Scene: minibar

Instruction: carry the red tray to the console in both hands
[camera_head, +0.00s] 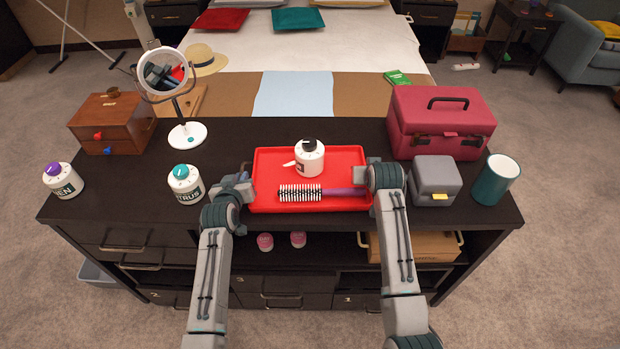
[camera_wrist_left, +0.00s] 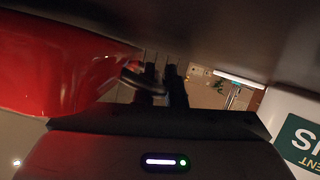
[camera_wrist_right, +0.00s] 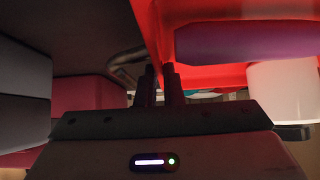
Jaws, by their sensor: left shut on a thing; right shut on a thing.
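The red tray (camera_head: 335,157) lies on or just above the dark console top (camera_head: 225,145), near its front edge; I cannot tell if it touches. A white bottle with a black cap (camera_head: 310,160) and a hairbrush with a purple handle (camera_head: 318,193) are on the tray. My left gripper (camera_head: 246,188) is shut on the tray's left side; the left wrist view shows the red wall (camera_wrist_left: 60,70) at the jaws. My right gripper (camera_head: 370,174) is shut on the tray's right side, with the purple handle (camera_wrist_right: 235,42) close by in the right wrist view.
Left of the tray stand a teal-capped bottle (camera_head: 186,184), a round mirror (camera_head: 188,134) and a wooden box (camera_head: 112,124). Right of it are a grey box (camera_head: 435,181), a teal cup (camera_head: 497,180) and a pink case (camera_head: 440,125). A bed (camera_head: 345,50) is behind.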

